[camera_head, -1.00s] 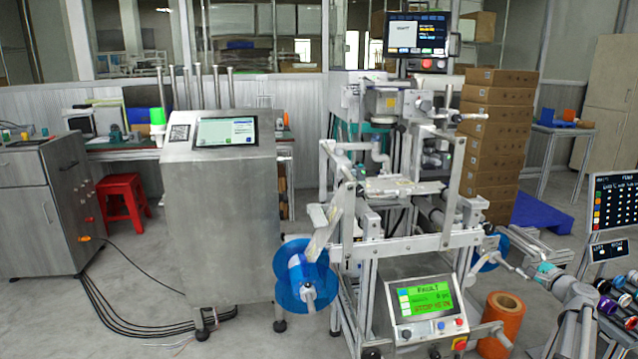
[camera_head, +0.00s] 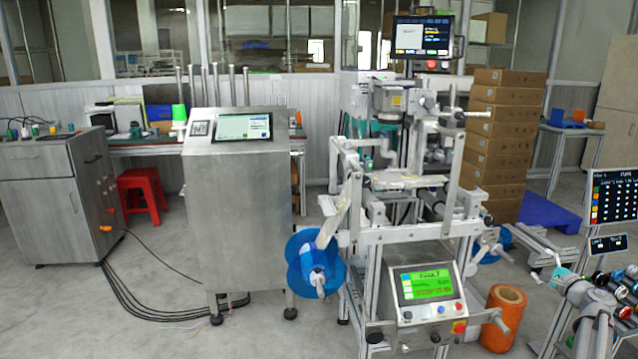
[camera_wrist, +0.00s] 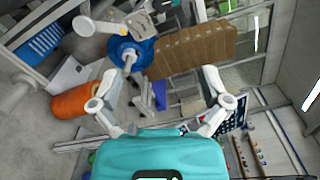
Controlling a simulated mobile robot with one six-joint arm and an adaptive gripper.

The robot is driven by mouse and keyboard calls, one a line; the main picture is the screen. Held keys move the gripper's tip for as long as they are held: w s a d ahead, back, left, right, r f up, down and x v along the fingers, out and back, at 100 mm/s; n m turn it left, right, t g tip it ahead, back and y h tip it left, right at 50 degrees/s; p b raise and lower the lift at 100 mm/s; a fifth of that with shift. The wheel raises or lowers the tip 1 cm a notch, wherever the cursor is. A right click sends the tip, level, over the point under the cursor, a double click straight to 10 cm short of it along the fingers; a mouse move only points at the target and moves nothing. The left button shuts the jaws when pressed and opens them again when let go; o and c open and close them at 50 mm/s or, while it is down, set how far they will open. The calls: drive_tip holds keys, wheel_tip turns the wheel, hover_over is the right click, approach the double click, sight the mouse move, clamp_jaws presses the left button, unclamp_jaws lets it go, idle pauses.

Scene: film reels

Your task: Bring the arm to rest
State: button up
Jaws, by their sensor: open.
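My gripper (camera_wrist: 160,77) is open in the wrist view, its two pale fingers spread wide in front of the teal housing, with nothing between them. A blue reel (camera_wrist: 128,53) on the machine shows beyond the left finger, apart from what I can tell. In the head view my arm (camera_head: 585,300) is folded low at the right edge, its gripper end pointing left toward the machine's right side. The same blue reel (camera_head: 505,238) is partly hidden there behind the machine frame. Another blue reel (camera_head: 316,266) hangs on the machine's left front.
The labelling machine (camera_head: 420,233) stands centre-right, its panel (camera_head: 431,287) lit green. An orange roll (camera_head: 504,318) stands on the floor beside it. Stacked boxes (camera_head: 505,135) are behind. A dark sign (camera_head: 613,197) and coloured spools are close by my arm.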

drive_tip(key=a+f+n+g+y, duration=0.2)
drive_tip(key=a+f+n+g, duration=0.15)
drive_tip(key=a, duration=0.75)
drive_tip(key=a+f+n+g+y, duration=0.1)
drive_tip(key=a+f+n+g, duration=0.25)
drive_tip(key=a, duration=0.75)
drive_tip(key=a+f+n+g+y, duration=0.2)
drive_tip(key=a+f+n, duration=0.2)
drive_tip(key=a, duration=0.7)
drive_tip(key=s+a+f+n+g+h, duration=0.3)
drive_tip(key=s+a+f+n+g, duration=0.15)
drive_tip(key=s+a, duration=0.5)
drive_tip(key=s+a+f+n+g+h, duration=0.3)
drive_tip(key=s+a+n+g, duration=0.25)
drive_tip(key=s+a, duration=0.4)
wheel_tip(320, 180, up, 33)
drive_tip(key=t+p, duration=0.1)
drive_tip(key=p, duration=3.1)
drive_tip(key=shift+w+a+f+h+p, duration=0.15)
drive_tip(key=shift+w+f+h+p, duration=0.05)
drive_tip(key=shift+h+p, duration=0.15)
